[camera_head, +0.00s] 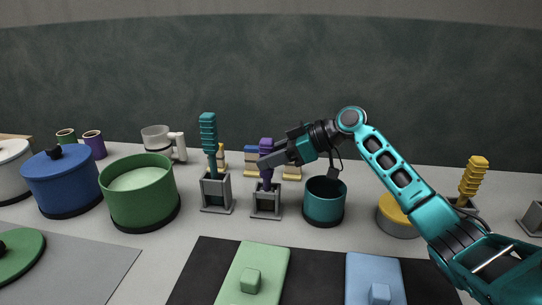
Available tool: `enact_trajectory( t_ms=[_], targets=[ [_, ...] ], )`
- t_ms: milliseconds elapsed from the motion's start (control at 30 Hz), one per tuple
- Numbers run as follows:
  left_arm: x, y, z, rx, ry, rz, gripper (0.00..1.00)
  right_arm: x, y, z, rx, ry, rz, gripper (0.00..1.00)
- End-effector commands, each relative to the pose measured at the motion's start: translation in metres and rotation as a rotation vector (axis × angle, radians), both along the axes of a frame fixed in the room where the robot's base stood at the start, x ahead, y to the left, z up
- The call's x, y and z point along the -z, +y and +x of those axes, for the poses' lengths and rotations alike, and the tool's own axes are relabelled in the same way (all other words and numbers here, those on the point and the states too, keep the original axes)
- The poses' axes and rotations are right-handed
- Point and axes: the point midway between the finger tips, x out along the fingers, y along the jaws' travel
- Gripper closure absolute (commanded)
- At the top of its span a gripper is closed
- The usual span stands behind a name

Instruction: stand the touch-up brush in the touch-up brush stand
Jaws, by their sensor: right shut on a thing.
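My right gripper (277,157) reaches in from the right and is shut on a purple-handled brush (266,145), which I take to be the touch-up brush. The brush is upright, its ribbed handle showing above the jaws. Its lower part meets the top of a small grey stand (266,205) directly below. The tip is hidden there; I cannot tell whether it rests on the stand's bottom. My left gripper is not in view.
A teal brush (208,130) stands in a similar grey stand (216,193) to the left. A teal pot (323,203) is close on the right. A green pot (140,195) and blue lidded pot (62,182) stand left. A yellow brush (473,175) stands far right.

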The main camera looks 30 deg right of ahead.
Motion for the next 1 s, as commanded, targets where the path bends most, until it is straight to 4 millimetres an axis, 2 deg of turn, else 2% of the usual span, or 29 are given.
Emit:
enact_trajectory(
  t_ms=[767,800,1000],
  targets=[
    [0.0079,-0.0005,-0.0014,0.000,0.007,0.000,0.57,0.0066,0.0000,0.0001,0.001,-0.001,0.001,1.00],
    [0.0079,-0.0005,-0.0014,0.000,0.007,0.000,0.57,0.0066,0.0000,0.0001,0.001,-0.001,0.001,0.63],
    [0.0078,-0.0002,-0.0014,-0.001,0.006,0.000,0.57,0.0068,0.0001,0.0001,0.000,-0.001,0.001,0.44]
  ],
)
